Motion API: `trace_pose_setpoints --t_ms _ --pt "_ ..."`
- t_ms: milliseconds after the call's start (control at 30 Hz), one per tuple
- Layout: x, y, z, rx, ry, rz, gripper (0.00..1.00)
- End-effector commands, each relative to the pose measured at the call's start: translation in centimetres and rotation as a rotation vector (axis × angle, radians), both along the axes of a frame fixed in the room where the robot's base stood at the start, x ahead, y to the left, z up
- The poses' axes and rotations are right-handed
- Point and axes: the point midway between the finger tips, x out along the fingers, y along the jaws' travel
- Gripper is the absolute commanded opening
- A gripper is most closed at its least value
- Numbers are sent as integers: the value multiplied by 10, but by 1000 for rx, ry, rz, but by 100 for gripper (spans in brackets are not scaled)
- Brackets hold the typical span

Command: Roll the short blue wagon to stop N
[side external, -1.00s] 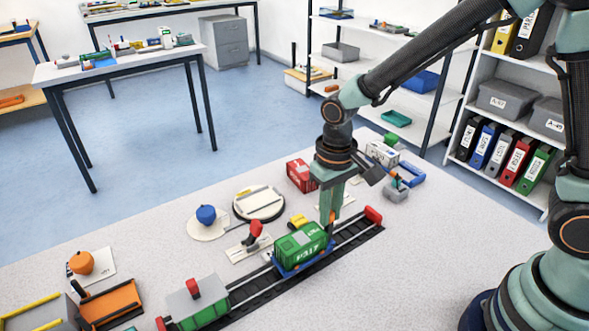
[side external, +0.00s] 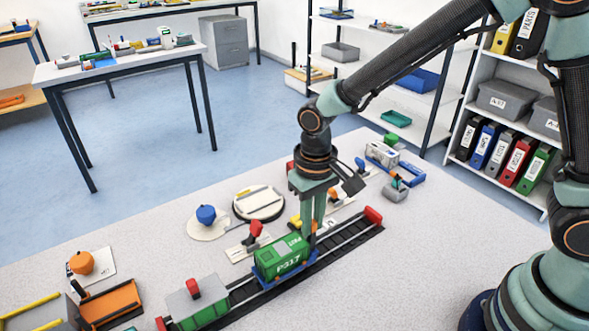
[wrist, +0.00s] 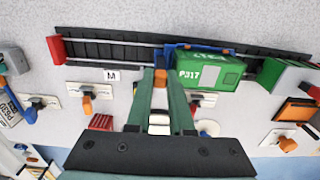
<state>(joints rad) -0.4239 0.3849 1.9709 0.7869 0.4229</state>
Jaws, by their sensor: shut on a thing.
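The short blue wagon (side external: 292,274) sits on the dark track (side external: 345,238) and carries a green container (side external: 282,258) marked P317. In the wrist view the wagon's blue frame (wrist: 170,54) shows around the container (wrist: 208,72). My gripper (side external: 311,246) reaches down at the wagon's right end in the side view. In the wrist view an orange piece (wrist: 160,77) at the wagon's end lies between my fingertips (wrist: 160,84), and they are shut on it. A label M (wrist: 112,76) lies beside the track. I cannot make out a label N.
A green wagon with a grey top (side external: 200,303) stands farther left on the same track. Red buffers mark the track's right end (side external: 372,215) and left end (side external: 162,323). A lever with a red knob (side external: 255,230) and a round turntable (side external: 259,203) stand behind the track.

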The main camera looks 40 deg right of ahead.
Motion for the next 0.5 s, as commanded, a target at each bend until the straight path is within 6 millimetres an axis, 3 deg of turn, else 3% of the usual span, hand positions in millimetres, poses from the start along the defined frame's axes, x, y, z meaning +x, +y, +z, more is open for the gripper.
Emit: trace_pose_setpoints --t_ms 67,100,200,500 --pt "3 0 1 4 -8 -1 0" --pt "3 0 1 4 -9 -1 24" --pt "2 0 1 3 -7 -1 55" --pt "1 0 1 1 -3 -1 55"
